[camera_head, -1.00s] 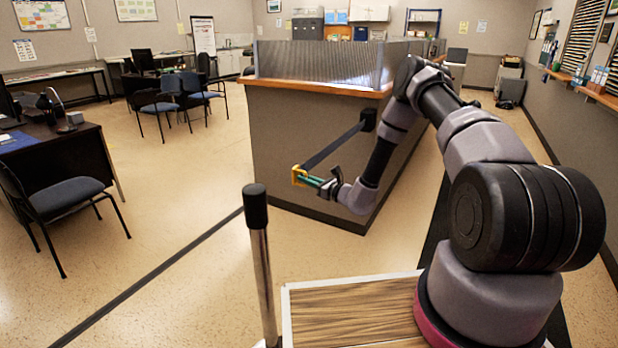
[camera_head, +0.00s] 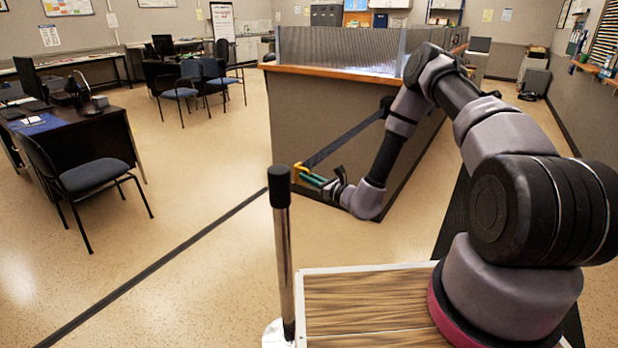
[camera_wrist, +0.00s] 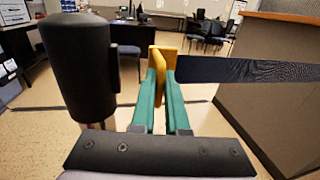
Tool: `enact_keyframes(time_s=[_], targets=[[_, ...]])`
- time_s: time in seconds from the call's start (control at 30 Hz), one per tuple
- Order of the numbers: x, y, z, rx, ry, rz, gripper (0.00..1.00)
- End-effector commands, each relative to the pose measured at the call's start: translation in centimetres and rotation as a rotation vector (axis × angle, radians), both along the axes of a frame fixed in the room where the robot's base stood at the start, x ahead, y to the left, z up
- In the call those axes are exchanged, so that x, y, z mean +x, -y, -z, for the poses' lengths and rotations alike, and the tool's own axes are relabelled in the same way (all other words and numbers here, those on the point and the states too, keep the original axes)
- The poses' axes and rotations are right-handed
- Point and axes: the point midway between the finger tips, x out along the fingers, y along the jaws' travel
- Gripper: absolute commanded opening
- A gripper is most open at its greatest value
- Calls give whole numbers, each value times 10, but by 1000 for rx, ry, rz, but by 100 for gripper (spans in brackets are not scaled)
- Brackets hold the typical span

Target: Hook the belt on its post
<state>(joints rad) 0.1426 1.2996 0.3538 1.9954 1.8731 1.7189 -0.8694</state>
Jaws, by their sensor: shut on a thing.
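My gripper (camera_head: 312,179) is shut on the yellow end piece (camera_head: 301,171) of the belt, held between its green fingers. The dark belt (camera_head: 345,138) runs up from it to a dark unit on the counter's side. In the wrist view the yellow end (camera_wrist: 162,58) is between the fingertips, and the belt (camera_wrist: 240,70) stretches off to the right. The post (camera_head: 281,240) has a black top and a metal shaft and stands upright in front. In the wrist view its black top (camera_wrist: 77,65) is just left of the fingers, apart from the yellow end, with a small dark bracket on its right side.
The counter (camera_head: 330,110) with its wooden edge stands behind the belt. A chair (camera_head: 88,178) and a dark desk (camera_head: 75,140) are at left. The floor between desk and post is clear, with a dark stripe (camera_head: 165,265) across it.

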Motion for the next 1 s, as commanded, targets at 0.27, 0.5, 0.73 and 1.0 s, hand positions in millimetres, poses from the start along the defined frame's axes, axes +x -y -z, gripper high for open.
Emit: enact_keyframes(time_s=[0.27,0.5,0.73,1.0], targets=[[0,0,0,1,1,-1,25],[-8,8,0,1,-1,0,25],[-40,38,1,1,-3,2,25],[-72,67,0,0,-1,1,25]])
